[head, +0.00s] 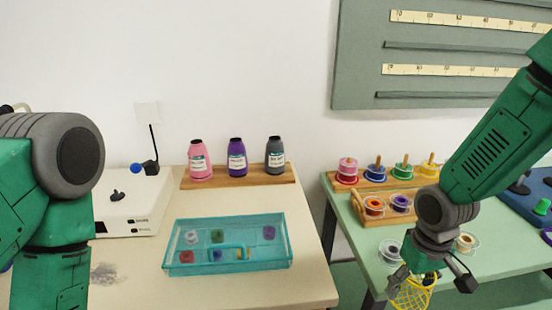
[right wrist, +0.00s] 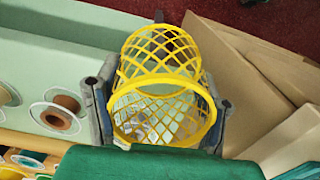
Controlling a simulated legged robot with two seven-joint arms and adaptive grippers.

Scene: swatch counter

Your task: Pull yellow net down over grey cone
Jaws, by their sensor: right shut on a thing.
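The yellow net (head: 413,294) is an open mesh sleeve with a solid rim, low at the right in the head view. My right gripper (head: 432,283) is shut on it. In the right wrist view the net (right wrist: 165,78) sits between the two fingers of my right gripper (right wrist: 156,118), one finger on each side of its near rim. The net hangs at the front edge of the green table. I cannot make out the grey cone in either view. My left arm shows at the left of the head view, but its gripper is out of sight.
The green table (head: 470,258) carries colored spools and a wooden spool rack (head: 382,211). A teal tray (head: 228,266) sits on the cream counter at left, below several bottles on a board. Brown cardboard (right wrist: 262,85) lies right of the net in the wrist view.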

